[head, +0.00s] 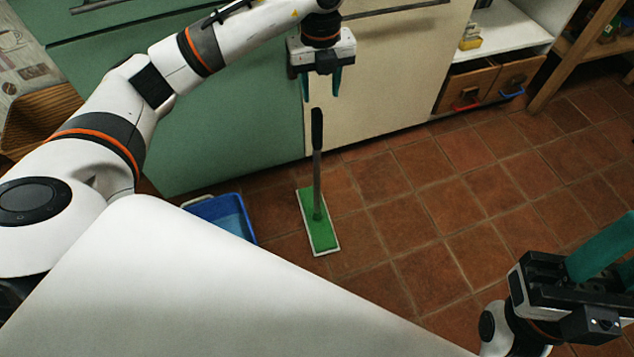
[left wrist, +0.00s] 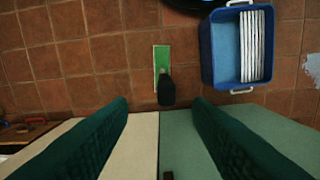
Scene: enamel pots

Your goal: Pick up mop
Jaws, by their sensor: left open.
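The mop (head: 317,165) stands upright on the tiled floor in front of the cabinets, with a black grip on top, a grey shaft and a flat green head. In the left wrist view the black grip end of the mop (left wrist: 166,89) shows beyond the fingertips, with its green head below it. My left gripper (head: 321,92) is open and empty, above the mop's grip and apart from it. Its two teal fingers also show in the left wrist view (left wrist: 160,105). My right gripper (head: 600,255) is partly in view at the lower right; its fingertips are cut off.
A blue bin (head: 225,215) stands on the floor left of the mop; the left wrist view shows white-edged slats in it. Green (head: 230,110) and cream (head: 390,85) cabinet fronts stand behind. A wooden shelf (head: 575,50) is at the upper right. The floor right of the mop is clear.

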